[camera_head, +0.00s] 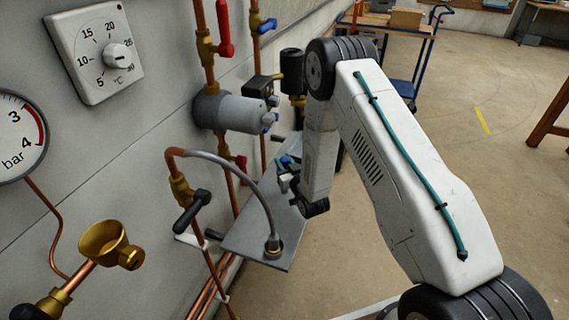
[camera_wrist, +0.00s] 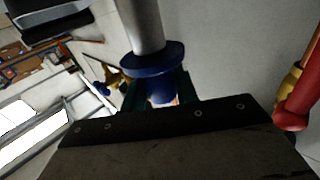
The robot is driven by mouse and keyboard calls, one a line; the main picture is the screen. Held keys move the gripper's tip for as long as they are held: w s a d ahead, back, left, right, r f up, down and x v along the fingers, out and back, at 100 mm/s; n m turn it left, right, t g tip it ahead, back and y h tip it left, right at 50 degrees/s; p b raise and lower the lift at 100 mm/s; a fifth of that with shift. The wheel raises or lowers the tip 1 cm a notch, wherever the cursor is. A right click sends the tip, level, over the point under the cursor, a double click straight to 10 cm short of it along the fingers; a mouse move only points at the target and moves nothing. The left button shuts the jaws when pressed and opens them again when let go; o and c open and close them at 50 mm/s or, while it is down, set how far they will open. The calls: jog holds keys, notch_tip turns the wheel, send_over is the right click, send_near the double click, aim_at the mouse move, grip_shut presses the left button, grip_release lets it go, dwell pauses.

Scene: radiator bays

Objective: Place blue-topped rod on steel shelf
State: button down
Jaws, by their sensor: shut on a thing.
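The blue-topped rod shows in the wrist view as a grey shaft (camera_wrist: 143,25) with a blue collar and blue end (camera_wrist: 158,74). My gripper (camera_wrist: 158,97) is shut on the blue end, with teal fingers on both sides. The shaft runs out of the top of the wrist view, so its far end is hidden. In the head view, the steel shelf (camera_head: 254,229) is a grey plate along the wall. My gripper (camera_head: 287,170) is at the shelf's far part, partly hidden by my arm. I cannot tell whether the rod touches the shelf.
A grey hose (camera_head: 259,190) arches from a copper pipe to a fitting (camera_head: 273,244) on the shelf's near end. A black-handled valve (camera_head: 192,211) and a grey cylinder (camera_head: 238,113) stick out from the wall nearby. A red handle (camera_wrist: 301,96) is close at right in the wrist view.

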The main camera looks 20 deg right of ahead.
jog(key=shift+f, duration=0.1)
jog(key=c, duration=1.1)
grip_release()
jog(key=shift+o, duration=0.2)
